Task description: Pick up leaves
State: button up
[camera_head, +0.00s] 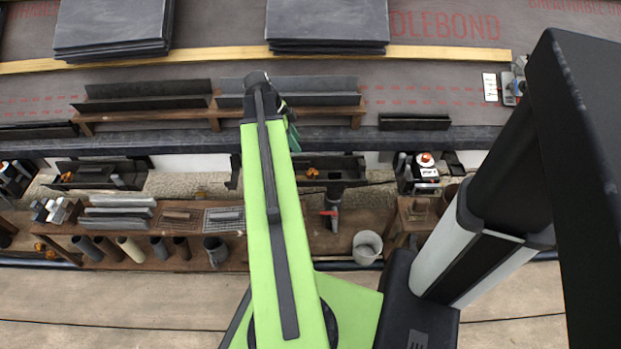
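Small orange-brown leaf clumps lie in the gutter. One leaf clump (312,172) is in the middle stretch, just right of my green arm. Another leaf clump (66,177) is in the left stretch. My arm reaches up the picture over the gutter toward the roof edge. Only a small dark and green part shows beside the arm's far end. My gripper's fingertips are hidden behind the arm, so I cannot see whether they hold anything.
Slate stacks (113,28) and (328,24) lie on the roof above a yellow batten (200,54). A wooden rack (215,118) holds dark slates. Below the gutter, a wooden bench (180,253) carries pipe pieces. A white bucket (367,247) stands right of the arm.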

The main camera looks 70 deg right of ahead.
jog(key=b, duration=1.1)
send_near(312, 170)
jog(key=x, duration=0.5)
jog(key=shift+s+f, duration=0.1)
jog(key=shift+f, duration=0.1)
jog(key=shift+s+d+f, duration=0.15)
jog(key=shift+f, duration=0.15)
jog(key=shift+s+r, duration=0.1)
jog(key=b+x, duration=0.5)
jog(key=shift+w, duration=0.25)
jog(key=shift+s+f, duration=0.15)
jog(key=shift+f, duration=0.1)
jog(key=shift+r, duration=0.2)
grip_shut()
